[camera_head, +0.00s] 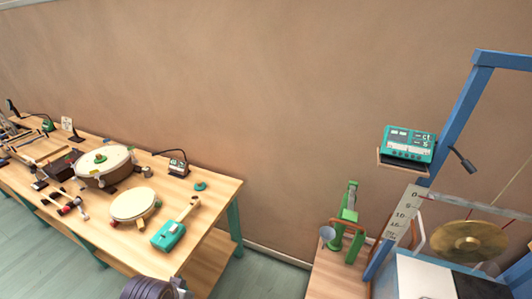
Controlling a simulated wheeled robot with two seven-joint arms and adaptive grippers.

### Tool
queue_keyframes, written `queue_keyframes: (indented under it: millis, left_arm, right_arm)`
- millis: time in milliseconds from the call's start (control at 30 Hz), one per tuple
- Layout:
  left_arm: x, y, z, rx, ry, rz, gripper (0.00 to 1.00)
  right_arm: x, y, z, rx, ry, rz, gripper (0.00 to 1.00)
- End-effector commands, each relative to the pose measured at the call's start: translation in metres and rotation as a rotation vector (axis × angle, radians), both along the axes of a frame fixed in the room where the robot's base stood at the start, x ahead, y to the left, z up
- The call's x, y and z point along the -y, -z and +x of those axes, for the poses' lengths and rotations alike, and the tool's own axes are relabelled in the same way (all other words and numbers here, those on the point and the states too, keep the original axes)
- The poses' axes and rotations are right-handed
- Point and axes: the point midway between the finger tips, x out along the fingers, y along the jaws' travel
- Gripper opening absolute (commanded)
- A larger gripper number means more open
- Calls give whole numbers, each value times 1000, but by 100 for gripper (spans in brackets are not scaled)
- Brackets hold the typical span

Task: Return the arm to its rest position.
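Neither of my grippers shows in the head view. A dark ribbed shape is cut off at the bottom edge, left of centre, in front of the workbench; I cannot tell whether it is part of my arm. The wooden workbench (215,213) stands at the left against the brown wall. On it are a large round drum (104,168), a smaller pale drum (133,203) and a teal box with a handle (170,234). No object is seen held.
At the right a blue frame (465,110) carries a teal meter (407,145) on a shelf. A brass gong (468,241) hangs below it beside a scale plate (401,216). A green stand (347,219) is on a lower wooden surface.

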Motion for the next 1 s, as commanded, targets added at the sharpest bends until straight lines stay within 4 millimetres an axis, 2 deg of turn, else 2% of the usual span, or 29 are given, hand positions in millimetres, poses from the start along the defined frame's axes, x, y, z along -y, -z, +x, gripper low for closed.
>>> queue_keyframes:
  millis: [367, 567, 767, 1000]
  left_arm:
    - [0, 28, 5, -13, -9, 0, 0]
    - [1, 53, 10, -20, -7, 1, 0]
    - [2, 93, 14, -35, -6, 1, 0]
    - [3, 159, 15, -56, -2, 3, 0]
  right_arm:
    - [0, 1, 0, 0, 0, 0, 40]
    - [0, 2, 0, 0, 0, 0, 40]
    - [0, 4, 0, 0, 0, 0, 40]
    - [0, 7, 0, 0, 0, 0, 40]
